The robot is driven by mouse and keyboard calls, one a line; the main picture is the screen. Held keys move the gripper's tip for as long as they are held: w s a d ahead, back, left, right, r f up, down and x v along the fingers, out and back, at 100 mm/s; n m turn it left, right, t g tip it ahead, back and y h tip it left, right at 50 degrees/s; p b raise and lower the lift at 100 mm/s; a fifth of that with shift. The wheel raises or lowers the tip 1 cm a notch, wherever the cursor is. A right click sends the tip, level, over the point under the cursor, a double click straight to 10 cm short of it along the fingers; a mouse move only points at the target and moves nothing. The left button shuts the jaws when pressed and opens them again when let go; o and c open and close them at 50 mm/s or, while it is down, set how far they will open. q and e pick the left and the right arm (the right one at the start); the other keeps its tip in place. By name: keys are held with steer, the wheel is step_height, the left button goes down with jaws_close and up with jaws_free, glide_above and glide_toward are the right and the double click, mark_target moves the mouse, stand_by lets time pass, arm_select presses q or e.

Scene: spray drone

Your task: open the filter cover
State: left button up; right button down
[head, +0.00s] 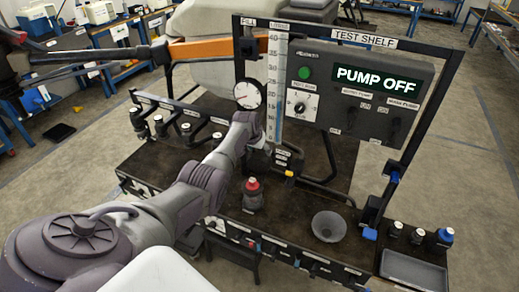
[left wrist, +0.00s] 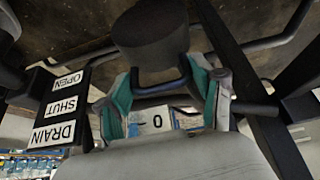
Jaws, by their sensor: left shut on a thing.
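A dark round-ended part (left wrist: 150,38), which looks like the filter cover, shows at the top middle of the left wrist view. A dark U-shaped bar runs from it down between the fingers. My left gripper (left wrist: 168,95), with teal finger pads, is shut around this dark part. In the head view my left gripper (head: 260,142) is below the dial gauge, at the foot of the ruled scale. My own arm hides the held part there. I cannot tell how far the cover is turned. My right gripper is not in view.
A DRAIN SHUT OPEN label (left wrist: 58,105) stands close left of the fingers. The pump panel (head: 360,90) reads PUMP OFF. A grey tray (head: 412,270) is at right.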

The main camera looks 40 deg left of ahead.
arm_select(q)
steer(key=shift+w+a+r, duration=0.2)
steer(key=shift+r, duration=0.2)
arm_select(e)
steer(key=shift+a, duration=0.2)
arm_select(q)
steer(key=o, duration=1.4)
steer(key=shift+f, duration=0.2)
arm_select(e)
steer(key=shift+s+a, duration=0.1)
arm_select(q)
steer(key=shift+s, duration=0.1)
steer(key=shift+s+d+r, duration=0.1)
steer(key=shift+s+r, duration=0.05)
steer(key=shift+r, duration=0.05)
steer(key=v, duration=1.1)
steer(key=shift+s+r, duration=0.15)
